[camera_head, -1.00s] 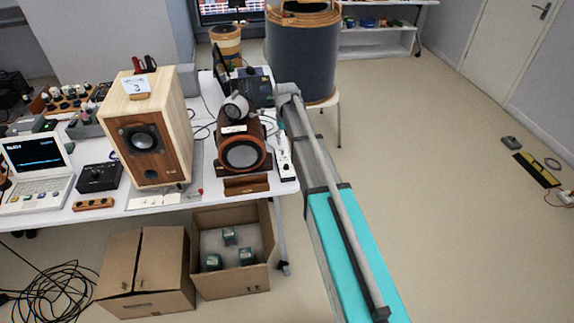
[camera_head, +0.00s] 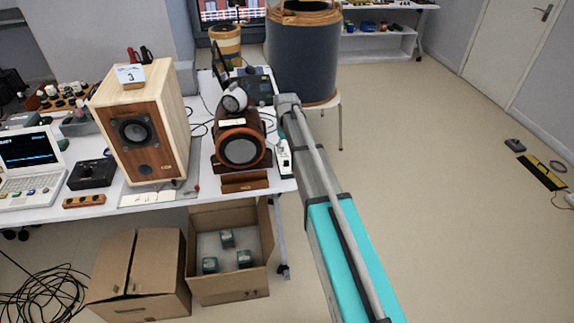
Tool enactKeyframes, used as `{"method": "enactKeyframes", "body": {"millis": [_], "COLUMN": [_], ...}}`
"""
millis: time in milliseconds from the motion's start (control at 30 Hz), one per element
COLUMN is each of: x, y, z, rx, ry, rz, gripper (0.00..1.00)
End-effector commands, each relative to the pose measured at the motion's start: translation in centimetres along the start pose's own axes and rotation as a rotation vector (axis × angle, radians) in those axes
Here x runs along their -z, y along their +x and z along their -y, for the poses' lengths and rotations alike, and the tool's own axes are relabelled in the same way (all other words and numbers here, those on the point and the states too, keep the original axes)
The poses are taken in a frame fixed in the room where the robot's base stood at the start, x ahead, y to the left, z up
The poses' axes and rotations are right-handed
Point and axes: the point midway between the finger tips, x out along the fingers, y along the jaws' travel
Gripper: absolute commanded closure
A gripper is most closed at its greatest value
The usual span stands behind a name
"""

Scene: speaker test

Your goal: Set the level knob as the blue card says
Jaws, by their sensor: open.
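A black box with a round knob (camera_head: 91,173) on top stands on the white table, between the laptop and the tall wooden speaker. It looks like the level control, but its markings and pointer are too small to read. A small pale bluish card (camera_head: 131,74) with a dark "3" stands on top of the wooden speaker (camera_head: 141,125). My arm reaches from the lower right to the table's right edge. My gripper cannot be made out at its far end.
The white table (camera_head: 110,212) also holds an open laptop (camera_head: 30,165), a wooden strip (camera_head: 84,201) and a dark round-fronted speaker (camera_head: 240,148). The floor at right is mostly clear.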

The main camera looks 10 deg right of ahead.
Motion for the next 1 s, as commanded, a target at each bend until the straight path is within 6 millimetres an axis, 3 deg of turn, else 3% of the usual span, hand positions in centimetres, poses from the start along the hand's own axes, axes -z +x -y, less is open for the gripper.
{"method": "enactKeyframes", "body": {"millis": [600,1000], "x": [0.0,0.0], "y": [5.1,6.3], "z": [-0.1,-0.1], "rx": [0.000,0.000], "ry": [0.001,0.001], "rz": [0.000,0.000], "gripper": [0.35,0.35]}}
